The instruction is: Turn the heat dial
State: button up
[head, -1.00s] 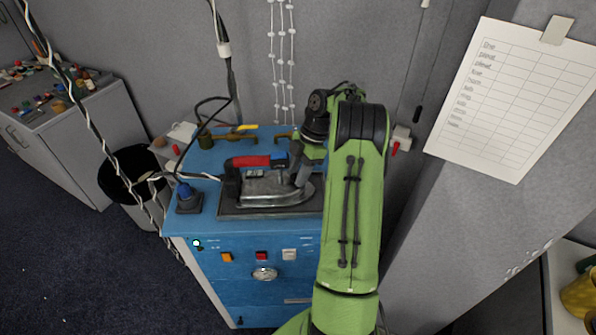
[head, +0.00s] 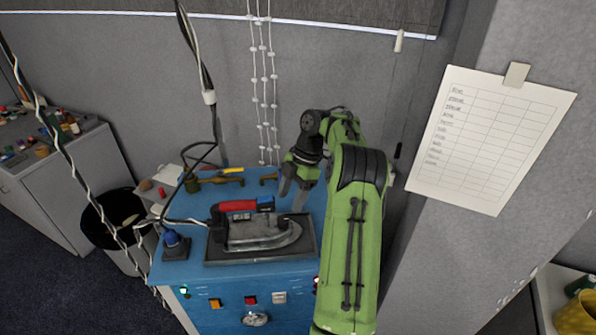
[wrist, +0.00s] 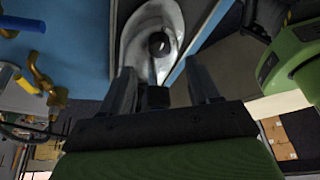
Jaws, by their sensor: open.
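A silver iron (head: 262,232) with a red handle (head: 238,205) rests on a dark plate on the blue cabinet. In the wrist view the iron's metal body (wrist: 140,22) carries a round black knob (wrist: 158,44), which may be the heat dial. My gripper (head: 293,194) is open and empty above the iron's right end. In the wrist view its two fingers (wrist: 165,88) stand apart, with the knob ahead, between their lines and clear of both.
The blue cabinet (head: 185,272) has coloured buttons on its front. A blue-topped bottle-like item (head: 175,245) stands at its left edge, brass fittings (head: 225,177) at the back. A twisted cable (head: 65,150) hangs at left. A paper chart (head: 490,140) is on the right wall.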

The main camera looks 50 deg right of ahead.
jog(key=v, duration=0.9)
jog(key=shift+r+p, duration=0.2)
jog(key=shift+p, duration=0.15)
